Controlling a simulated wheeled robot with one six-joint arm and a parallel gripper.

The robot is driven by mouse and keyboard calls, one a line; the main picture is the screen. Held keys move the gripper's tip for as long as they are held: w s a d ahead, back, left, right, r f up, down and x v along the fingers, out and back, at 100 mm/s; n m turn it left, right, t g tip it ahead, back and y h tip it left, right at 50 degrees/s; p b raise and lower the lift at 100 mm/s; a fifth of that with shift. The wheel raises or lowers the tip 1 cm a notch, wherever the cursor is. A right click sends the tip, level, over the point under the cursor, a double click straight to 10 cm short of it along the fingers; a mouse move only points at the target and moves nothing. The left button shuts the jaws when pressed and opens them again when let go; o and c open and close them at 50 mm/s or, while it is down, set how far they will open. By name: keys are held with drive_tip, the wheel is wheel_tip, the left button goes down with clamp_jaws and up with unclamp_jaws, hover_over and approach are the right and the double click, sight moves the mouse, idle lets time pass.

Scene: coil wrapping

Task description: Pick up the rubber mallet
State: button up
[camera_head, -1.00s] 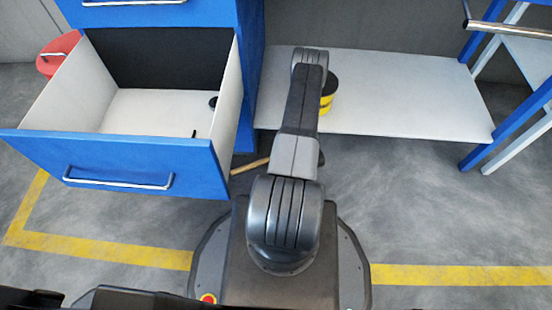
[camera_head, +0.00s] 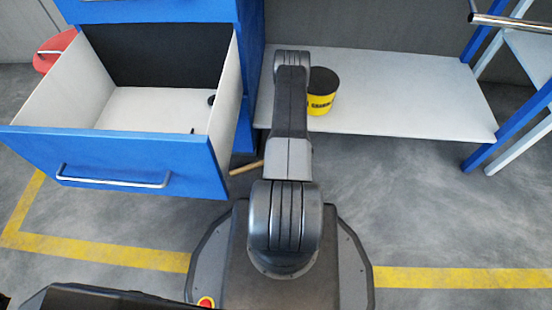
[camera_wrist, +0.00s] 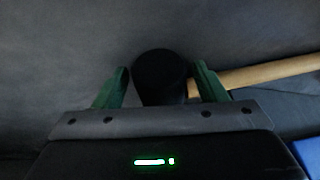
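The rubber mallet shows in the wrist view as a round black head (camera_wrist: 160,76) with a light wooden handle (camera_wrist: 262,73) running to the right. In the head view only part of its handle (camera_head: 247,167) shows on the floor, beside the open drawer; my arm hides the head. My gripper (camera_wrist: 162,78) has its two green fingers apart, one on each side of the mallet head. A gap shows at the left finger; the right finger is near the handle's root. I cannot tell whether either finger touches the mallet. The gripper is hidden in the head view.
An open blue drawer (camera_head: 110,160) stands out at the left, with small dark items inside. A white low shelf (camera_head: 400,95) holds a black and yellow round container (camera_head: 321,92). A red bin (camera_head: 54,50) is at the far left. The floor at the right is clear.

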clamp_jaws()
drive_tip(key=shift+r, duration=0.2)
drive_tip(key=shift+d+r+p, duration=0.2)
drive_tip(key=shift+r+p, duration=0.4)
wheel_tip(320, 180, up, 6)
drive_tip(key=shift+s+p, duration=0.15)
drive_tip(key=shift+p, duration=1.05)
drive_tip(key=s+d+p, duration=0.3)
drive_tip(key=s+d, duration=1)
drive_tip(key=shift+s+d+f, duration=0.25)
drive_tip(key=shift+s+d, duration=0.1)
drive_tip(key=shift+d, duration=0.05)
